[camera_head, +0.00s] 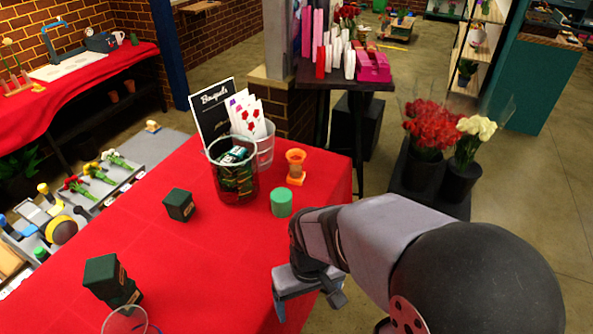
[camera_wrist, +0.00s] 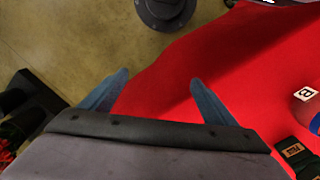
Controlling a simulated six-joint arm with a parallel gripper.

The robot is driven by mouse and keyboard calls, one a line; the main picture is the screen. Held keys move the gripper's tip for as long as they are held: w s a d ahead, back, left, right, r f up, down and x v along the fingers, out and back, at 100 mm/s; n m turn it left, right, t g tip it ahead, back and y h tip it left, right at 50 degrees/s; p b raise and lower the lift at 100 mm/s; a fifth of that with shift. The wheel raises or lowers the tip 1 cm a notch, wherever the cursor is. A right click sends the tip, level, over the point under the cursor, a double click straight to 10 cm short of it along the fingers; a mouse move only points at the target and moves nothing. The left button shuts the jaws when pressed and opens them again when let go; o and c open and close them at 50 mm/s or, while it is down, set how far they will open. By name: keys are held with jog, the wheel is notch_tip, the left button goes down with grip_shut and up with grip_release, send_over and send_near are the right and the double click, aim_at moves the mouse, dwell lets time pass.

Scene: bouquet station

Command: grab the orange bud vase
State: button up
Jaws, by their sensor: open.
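The orange bud vase (camera_head: 295,166) stands upright on the red-covered table in the head view, behind a green cylinder and right of a clear glass container. It does not show in the wrist view. My gripper (camera_head: 309,303) is over the table's right edge, nearer the camera than the vase and well apart from it. Nothing is held.
A green cylinder (camera_head: 281,203) stands between the vase and my arm. A glass container (camera_head: 233,178) with dark contents is left of the vase. Dark green boxes (camera_head: 179,205) (camera_head: 104,275) sit farther left. The table's middle is clear. Flower buckets (camera_head: 424,172) stand beyond the right edge.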

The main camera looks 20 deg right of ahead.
jog(key=shift+c, duration=0.7)
jog(key=c, duration=0.5)
jog(key=shift+w, duration=0.1)
